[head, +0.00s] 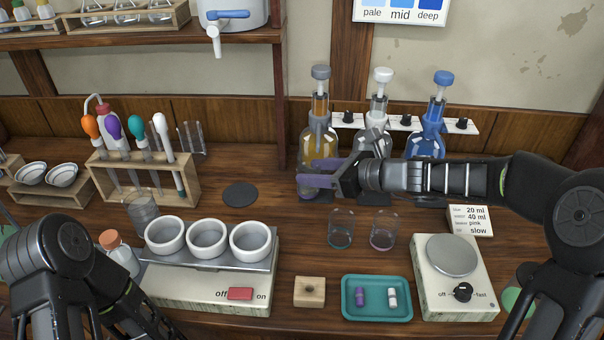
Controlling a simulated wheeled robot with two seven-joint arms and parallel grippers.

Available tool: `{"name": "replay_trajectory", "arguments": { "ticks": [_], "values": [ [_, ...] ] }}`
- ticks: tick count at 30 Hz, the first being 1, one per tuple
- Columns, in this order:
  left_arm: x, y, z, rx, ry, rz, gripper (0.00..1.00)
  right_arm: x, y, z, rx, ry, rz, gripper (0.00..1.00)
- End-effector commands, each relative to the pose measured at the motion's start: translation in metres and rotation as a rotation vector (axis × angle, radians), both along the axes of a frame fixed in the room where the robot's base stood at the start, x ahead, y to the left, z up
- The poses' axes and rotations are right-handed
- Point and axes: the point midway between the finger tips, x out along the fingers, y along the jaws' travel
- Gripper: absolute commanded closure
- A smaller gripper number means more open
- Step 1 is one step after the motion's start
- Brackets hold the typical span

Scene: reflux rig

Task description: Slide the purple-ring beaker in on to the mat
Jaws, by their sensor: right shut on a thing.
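Two clear beakers stand side by side on the bench, mid-right. The right one (383,228) has a pinkish-purple ring at its base; the left one (341,228) has a teal ring. A dark round mat (240,194) lies bare on the bench, further left and back. My right gripper (316,173), with purple fingers, is behind and left of the purple-ring beaker, apart from it. It is shut on the lower body of the amber bottle (318,146) with the grey top. My left gripper is out of view; only its arm shows at bottom left.
A clear bottle (383,125) and a blue bottle (428,130) stand behind my right arm. A row of white cups (206,238) stands left, a teal tray (377,313) in front, a stirrer plate (452,256) right. Bench between mat and beakers is clear.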

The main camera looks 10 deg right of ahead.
Motion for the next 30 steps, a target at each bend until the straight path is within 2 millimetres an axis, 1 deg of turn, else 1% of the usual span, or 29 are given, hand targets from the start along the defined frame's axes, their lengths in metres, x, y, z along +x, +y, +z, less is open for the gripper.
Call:
{"name": "replay_trajectory", "arguments": {
  "ticks": [1,7,9,10,30],
  "values": [
    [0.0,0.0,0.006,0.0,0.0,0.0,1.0,0.005,-0.007,0.002,0.0,0.001,0.0,0.97],
    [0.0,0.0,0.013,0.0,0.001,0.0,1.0,0.017,-0.023,0.001,-0.002,0.0,-0.001,0.97],
    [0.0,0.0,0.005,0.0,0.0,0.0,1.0,0.017,-0.023,-0.008,-0.001,0.001,0.001,0.97],
    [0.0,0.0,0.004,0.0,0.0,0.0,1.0,0.017,-0.023,-0.009,0.0,0.0,0.001,0.97],
    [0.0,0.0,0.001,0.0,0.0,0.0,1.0,0.017,-0.023,-0.012,0.0,0.0,0.0,0.97]
  ]
}}
